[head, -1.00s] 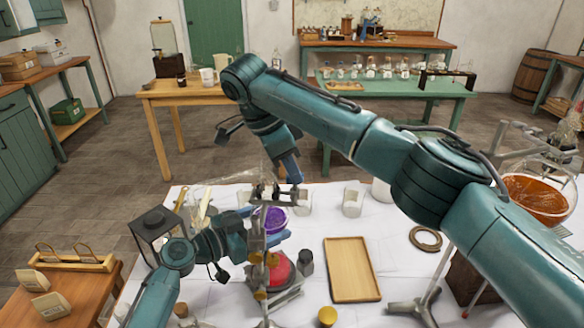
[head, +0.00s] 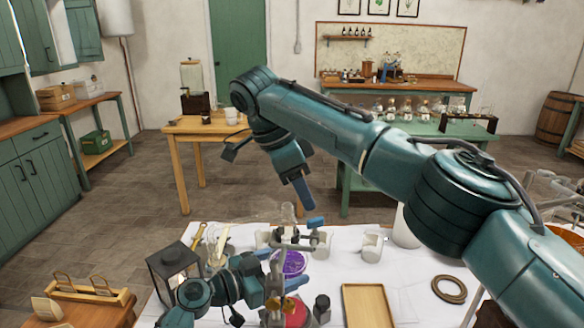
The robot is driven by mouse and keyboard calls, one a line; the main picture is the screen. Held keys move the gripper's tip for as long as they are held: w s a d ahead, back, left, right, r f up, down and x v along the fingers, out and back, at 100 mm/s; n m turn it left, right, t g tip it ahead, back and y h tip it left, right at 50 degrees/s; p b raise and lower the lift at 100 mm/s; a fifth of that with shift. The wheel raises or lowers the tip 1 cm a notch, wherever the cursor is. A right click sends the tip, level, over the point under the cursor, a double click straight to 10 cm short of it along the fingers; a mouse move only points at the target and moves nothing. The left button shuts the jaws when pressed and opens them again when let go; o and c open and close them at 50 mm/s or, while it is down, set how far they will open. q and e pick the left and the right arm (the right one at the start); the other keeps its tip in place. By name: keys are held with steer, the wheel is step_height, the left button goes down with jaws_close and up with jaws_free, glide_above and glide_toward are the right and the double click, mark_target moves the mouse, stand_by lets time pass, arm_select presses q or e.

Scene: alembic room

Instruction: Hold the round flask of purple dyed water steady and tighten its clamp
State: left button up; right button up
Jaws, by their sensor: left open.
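The round flask of purple dyed water (head: 291,263) stands low in the middle of the head view, held at a metal stand. Its clear neck (head: 288,214) rises above the clamp (head: 299,239). My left gripper (head: 279,269) is open at the flask, with one blue finger on each side of it; contact is unclear. My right gripper (head: 306,198) hangs above the clamp, pointing down. Its fingers show nearly edge-on, so its opening is unclear. A red rounded thing (head: 297,314) sits below the flask, partly hidden by my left gripper and the stand.
The white-covered table (head: 345,272) holds white beakers (head: 372,245), a wooden tray (head: 367,305), a ring (head: 449,289), a dark lantern (head: 174,268) and a dark cylinder (head: 321,307). An orange bowl (head: 568,238) stands at right behind my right arm.

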steer(key=v, duration=0.6)
arm_select(q)
steer(key=shift+o, duration=0.6)
arm_select(e)
steer(key=shift+a+r, duration=0.1)
steer(key=shift+a, duration=0.05)
arm_select(q)
steer(key=shift+o, duration=1.4)
